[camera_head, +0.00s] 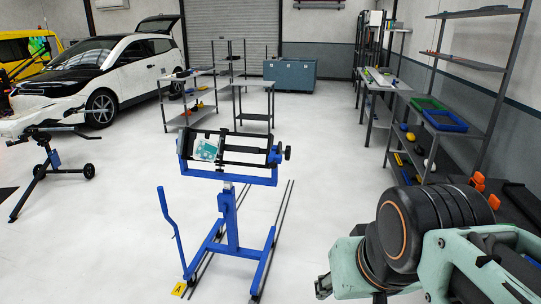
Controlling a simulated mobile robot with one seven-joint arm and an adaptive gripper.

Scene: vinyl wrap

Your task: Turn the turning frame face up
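The turning frame (232,181) stands mid-floor on a blue wheeled stand with a long blue lever (167,215) at its left. Its black upper frame (245,152) is tilted in the blue cradle and carries a small teal and white piece (207,149) at its left. A dark round knob (287,153) sits at its right end. Which face is up I cannot tell. My arm fills the lower right, apart from the frame. My gripper (322,287) shows only partly at the arm's lower left end; its fingers are not clear.
Two floor rails (282,208) run under the stand, with a yellow "A" marker (179,289) at the front. A blue and black stand (52,165) is at left. Shelves with trays (444,121) line the right wall. A white car (110,75) is behind left. Floor around the frame is clear.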

